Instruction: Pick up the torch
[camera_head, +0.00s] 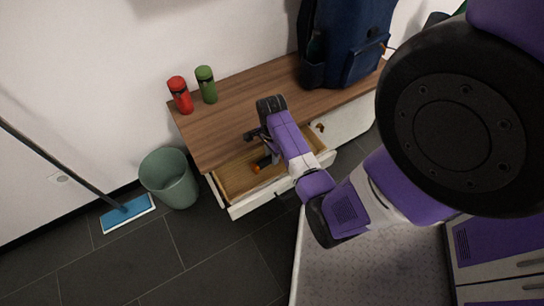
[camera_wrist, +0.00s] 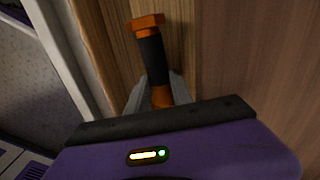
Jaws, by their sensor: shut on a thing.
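The torch (camera_wrist: 152,55) has a black grip and an orange head and lower end. In the wrist view it stands out between the two grey fingers of my gripper (camera_wrist: 158,95), which are shut on its orange lower part. In the head view, the torch (camera_head: 257,167) shows as a small orange and black piece at the open wooden drawer (camera_head: 232,184), with my gripper (camera_head: 268,157) over it. My arm hides part of the drawer. I cannot tell whether the torch touches the drawer floor.
The wooden tabletop (camera_head: 222,127) is above the drawer. It bears a red bottle (camera_head: 180,96), a green bottle (camera_head: 206,86) and a blue backpack (camera_head: 350,40). A green bin (camera_head: 170,180) and a blue mop (camera_head: 127,212) are at left on the dark floor.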

